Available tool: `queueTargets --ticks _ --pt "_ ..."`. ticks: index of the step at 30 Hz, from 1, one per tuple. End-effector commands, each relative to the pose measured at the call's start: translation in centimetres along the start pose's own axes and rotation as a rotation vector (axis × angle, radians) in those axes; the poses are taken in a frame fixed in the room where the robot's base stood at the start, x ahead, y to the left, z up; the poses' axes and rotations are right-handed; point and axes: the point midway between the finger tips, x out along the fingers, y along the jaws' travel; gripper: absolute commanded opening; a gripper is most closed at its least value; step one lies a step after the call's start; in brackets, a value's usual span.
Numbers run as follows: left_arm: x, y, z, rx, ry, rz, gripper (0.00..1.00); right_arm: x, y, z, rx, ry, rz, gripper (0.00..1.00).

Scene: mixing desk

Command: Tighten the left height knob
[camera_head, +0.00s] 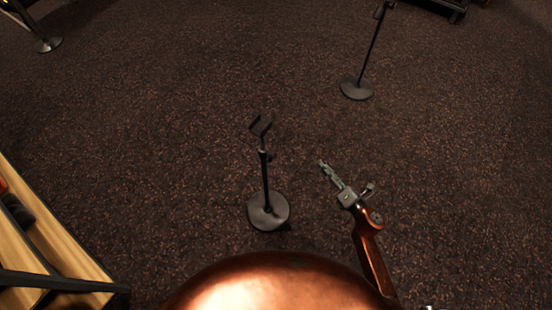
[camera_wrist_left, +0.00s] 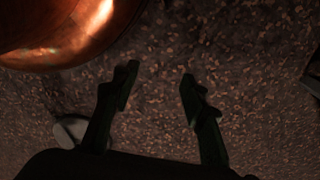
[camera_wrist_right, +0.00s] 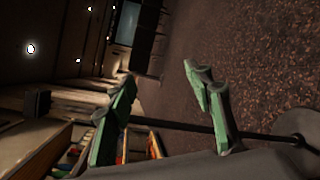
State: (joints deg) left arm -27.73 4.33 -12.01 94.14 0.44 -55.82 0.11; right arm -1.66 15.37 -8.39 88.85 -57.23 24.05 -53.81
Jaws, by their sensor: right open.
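A black stand with a round base (camera_head: 268,211), thin upright pole and forked top (camera_head: 261,126) stands on the carpet in the middle of the head view. A small knob (camera_head: 272,156) sticks out from its pole. I cannot tell whether this is the left height knob. My right gripper (camera_head: 323,165) is open and empty, to the right of the stand and apart from it. In the right wrist view, a dark pole (camera_wrist_right: 262,135) crosses beyond the open fingers towards a round base (camera_wrist_right: 296,124). My left gripper (camera_wrist_left: 159,76) is open and empty over carpet, outside the head view.
A second stand (camera_head: 357,88) is at the upper right, and part of another base (camera_head: 47,44) shows at the upper left. A wooden desk unit (camera_head: 60,235) with a dark edge is at the lower left. The carpet around the middle stand is clear.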

Motion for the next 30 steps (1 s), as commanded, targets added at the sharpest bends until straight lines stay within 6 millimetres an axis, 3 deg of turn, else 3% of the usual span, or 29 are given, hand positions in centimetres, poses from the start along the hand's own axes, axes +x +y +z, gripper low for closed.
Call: queueTargets --ticks 1,3,6,12,17,30 --pt "1.1 0.1 0.1 -0.005 -0.016 0.004 0.40 1.2 1.4 -1.4 -0.161 0.037 0.074 0.47" --pt "0.6 0.2 -0.2 -0.010 -0.028 0.008 0.40 2.0 4.9 -2.5 -0.383 0.071 0.170 0.47" --pt "-0.3 0.4 -0.6 -0.015 -0.043 0.012 0.40 2.4 8.6 -4.3 -0.654 0.104 0.281 0.47" --pt "-2.0 0.4 -1.1 -0.021 -0.057 0.016 0.40 2.1 12.2 -6.8 -0.974 0.129 0.404 0.47" --pt "-2.9 0.4 -1.3 -0.022 -0.057 0.017 0.40 2.6 13.4 -7.3 -1.041 0.129 0.428 0.47" --pt "-5.4 0.8 -1.8 -0.023 -0.056 0.023 0.40 8.2 15.1 -9.1 -1.035 0.128 0.426 0.47"
